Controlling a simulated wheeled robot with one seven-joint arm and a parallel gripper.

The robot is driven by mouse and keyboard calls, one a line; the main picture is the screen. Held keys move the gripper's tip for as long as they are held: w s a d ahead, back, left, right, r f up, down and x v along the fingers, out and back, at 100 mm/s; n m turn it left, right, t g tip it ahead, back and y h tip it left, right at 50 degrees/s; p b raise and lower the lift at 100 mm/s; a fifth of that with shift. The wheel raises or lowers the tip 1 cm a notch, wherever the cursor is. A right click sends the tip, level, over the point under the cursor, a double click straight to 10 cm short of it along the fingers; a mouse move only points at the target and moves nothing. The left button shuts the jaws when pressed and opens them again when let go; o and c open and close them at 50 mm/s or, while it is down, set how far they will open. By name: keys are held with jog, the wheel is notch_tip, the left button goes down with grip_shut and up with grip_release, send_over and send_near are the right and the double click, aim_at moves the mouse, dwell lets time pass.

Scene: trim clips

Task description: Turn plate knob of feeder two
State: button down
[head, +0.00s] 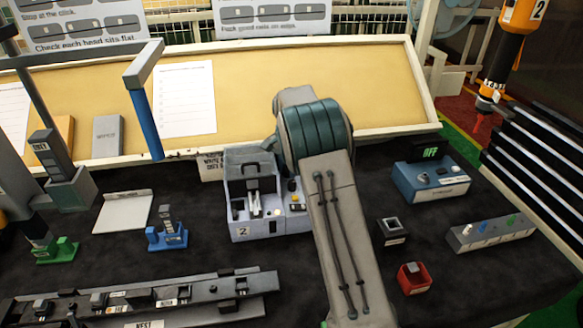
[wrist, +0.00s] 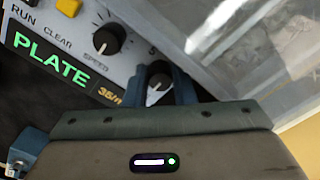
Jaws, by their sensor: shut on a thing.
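Feeder two (head: 238,215) is a grey box marked 2 near the middle of the table in the head view. My gripper is hidden behind my arm there. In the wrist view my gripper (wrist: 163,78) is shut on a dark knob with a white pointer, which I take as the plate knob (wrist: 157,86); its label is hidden. Its blue fingers stand on either side of the knob. The black SPEED knob (wrist: 108,40) is just to the left, apart from the fingers. A green display (wrist: 50,61) reads PLATE.
A clear plastic wall (wrist: 230,50) rises close to the right of my fingers. A yellow button (wrist: 69,7) sits at the panel's upper left. A blue unit reading OFF (head: 430,182), a red holder (head: 413,279) and a dark rail (head: 150,300) stand around the feeder.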

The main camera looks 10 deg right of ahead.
jog(key=shift+w+d+r, duration=0.1)
jog(key=shift+w+r, duration=0.1)
jog(key=c, duration=1.2)
grip_release()
jog(key=shift+f, duration=0.15)
notch_tip(320, 180, up, 14)
jog(key=shift+b, duration=0.45)
jog(key=shift+s+d, duration=0.1)
jog(key=shift+s, duration=0.05)
